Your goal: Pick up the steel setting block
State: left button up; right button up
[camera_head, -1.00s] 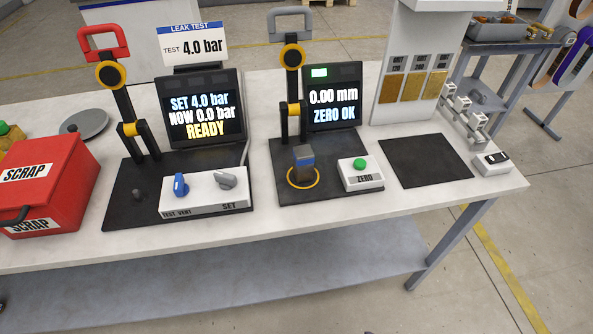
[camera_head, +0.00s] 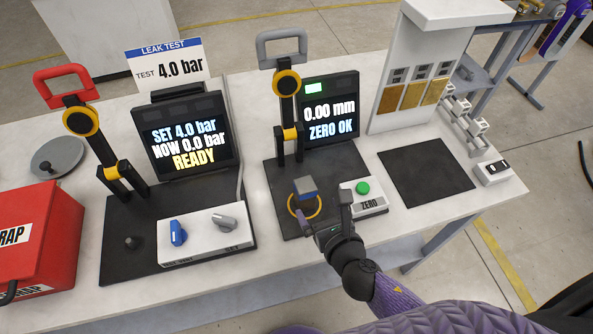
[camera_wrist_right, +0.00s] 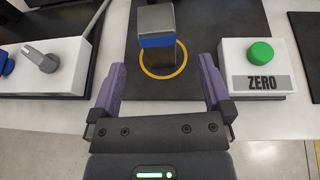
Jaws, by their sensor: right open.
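The steel setting block (camera_head: 305,187), grey with a blue band, stands upright inside a yellow ring on the black base of the 0.00 mm gauge. In the right wrist view the block (camera_wrist_right: 156,18) is ahead of the fingers, near the top edge. My right gripper (camera_head: 325,212) is at the front edge of that base, close to the block on the near side. Its two purple fingers (camera_wrist_right: 161,68) are spread with nothing between them, and the block is beyond their tips. My left gripper is not in view.
The white ZERO box (camera_head: 366,200) with a green button stands right of the block. The gauge's lever post (camera_head: 290,110) rises behind it. The leak test control box (camera_head: 200,238) is to the left. A bare black mat (camera_head: 425,172) lies to the right.

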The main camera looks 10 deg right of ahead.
aim_at(308, 195)
jog(key=b+x, duration=0.1)
jog(key=x, duration=0.2)
jog(key=shift+w+a+f, duration=0.1)
jog(key=shift+w+f, duration=0.15)
jog(key=shift+w, duration=0.05)
jog(key=b+x, duration=0.1)
jog(key=x, duration=0.3)
jog(key=shift+w+a, duration=0.1)
jog(key=shift+w, duration=0.25)
jog(key=shift+c, duration=1.6)
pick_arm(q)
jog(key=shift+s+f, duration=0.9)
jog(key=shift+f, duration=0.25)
pick_arm(e)
grip_shut()
jog(key=shift+r, duration=0.1)
